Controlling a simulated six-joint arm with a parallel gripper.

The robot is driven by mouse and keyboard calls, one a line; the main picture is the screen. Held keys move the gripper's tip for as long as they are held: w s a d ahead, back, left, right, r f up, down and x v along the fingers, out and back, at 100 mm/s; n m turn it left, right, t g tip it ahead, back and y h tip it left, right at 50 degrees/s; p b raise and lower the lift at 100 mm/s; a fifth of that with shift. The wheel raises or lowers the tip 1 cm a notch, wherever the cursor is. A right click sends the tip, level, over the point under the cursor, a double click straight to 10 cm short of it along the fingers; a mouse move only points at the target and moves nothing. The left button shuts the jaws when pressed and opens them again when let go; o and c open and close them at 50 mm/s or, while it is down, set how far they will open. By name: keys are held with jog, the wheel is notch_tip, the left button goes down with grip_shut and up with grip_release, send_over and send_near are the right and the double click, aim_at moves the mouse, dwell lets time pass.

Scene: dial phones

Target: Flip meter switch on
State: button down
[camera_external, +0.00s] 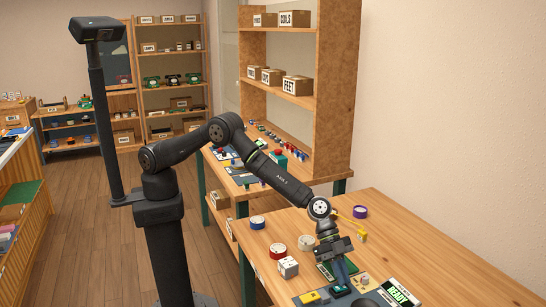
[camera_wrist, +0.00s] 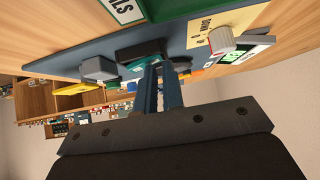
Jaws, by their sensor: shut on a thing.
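My gripper (camera_external: 344,280) points down at the blue-grey panel (camera_external: 298,300) near the table's front edge. In the wrist view its two blue fingers (camera_wrist: 160,68) are close together, with their tips at a dark green and black piece (camera_wrist: 138,50) on the panel. They appear shut on it; the exact contact is partly hidden. A device with a lit screen (camera_wrist: 246,50) lies beyond the knob. Which part is the meter switch, and its position, I cannot tell.
A READY display (camera_external: 399,292) lies right of my gripper. The table's right side (camera_external: 450,255) is clear.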

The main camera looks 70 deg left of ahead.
jog(key=shift+s+a+f, duration=0.1)
jog(key=shift+a+f, duration=0.1)
jog(key=shift+f, duration=0.45)
jog(key=shift+s, duration=0.65)
jog(key=shift+s+r, duration=0.15)
jog(key=shift+r, duration=0.05)
jog(key=r, duration=0.2)
jog(key=w+r, duration=0.1)
jog(key=r, duration=0.1)
jog(key=shift+w+d+r, duration=0.1)
jog(key=shift+d+r, duration=0.05)
jog(key=d+r+v, duration=0.1)
jog(key=v, duration=1)
jog(key=x, duration=1)
jog(key=shift+a+f, duration=0.1)
jog(key=shift+f, duration=0.4)
notch_tip(320, 180, down, 2)
jog(key=shift+f, duration=0.9)
